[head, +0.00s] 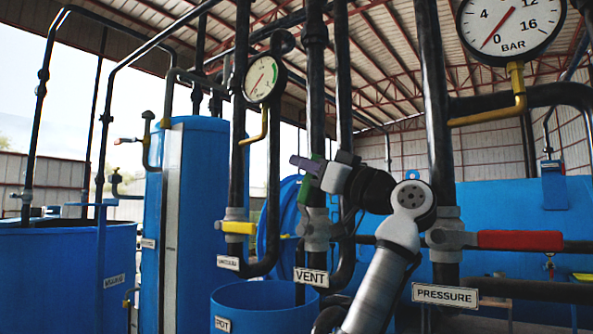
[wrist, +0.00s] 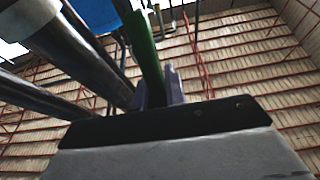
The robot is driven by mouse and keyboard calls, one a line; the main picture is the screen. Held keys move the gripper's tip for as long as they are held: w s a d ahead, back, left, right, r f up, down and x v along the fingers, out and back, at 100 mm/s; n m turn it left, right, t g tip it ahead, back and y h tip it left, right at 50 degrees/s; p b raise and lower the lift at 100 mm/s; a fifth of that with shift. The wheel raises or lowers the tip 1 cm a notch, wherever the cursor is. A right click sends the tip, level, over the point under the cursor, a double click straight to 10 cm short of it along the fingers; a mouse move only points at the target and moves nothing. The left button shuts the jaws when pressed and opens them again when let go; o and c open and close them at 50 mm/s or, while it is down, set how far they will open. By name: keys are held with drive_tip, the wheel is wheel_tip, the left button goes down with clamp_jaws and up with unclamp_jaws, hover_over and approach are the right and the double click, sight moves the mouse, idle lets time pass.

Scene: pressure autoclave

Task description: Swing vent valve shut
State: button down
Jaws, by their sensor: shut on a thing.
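The vent valve (head: 314,228) is a pale body on a dark vertical pipe, above a plate reading VENT (head: 311,277). Its green lever (head: 304,190) stands nearly upright from the valve, roughly along the pipe. My gripper (head: 300,162) is at the upper end of this lever, with purple-grey fingers shut on it. In the wrist view, the green lever (wrist: 146,50) runs down between the two fingertips (wrist: 158,90). The gripper body hides part of the pipe behind it, and the exact contact on the lever is hidden.
A pressure valve with a red lever (head: 520,240) is to the right, and a yellow-levered valve (head: 236,228) to the left. Two gauges (head: 263,79) (head: 511,28) hang above. A blue pot (head: 262,306) stands below. Dark pipes crowd close around my arm.

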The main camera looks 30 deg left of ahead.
drive_tip(key=c, duration=1.4)
unclamp_jaws()
drive_tip(key=shift+d, duration=0.1)
drive_tip(key=shift+c, duration=0.2)
wheel_tip(320, 180, up, 20)
drive_tip(key=p, duration=0.6)
drive_tip(key=shift+p, duration=0.4)
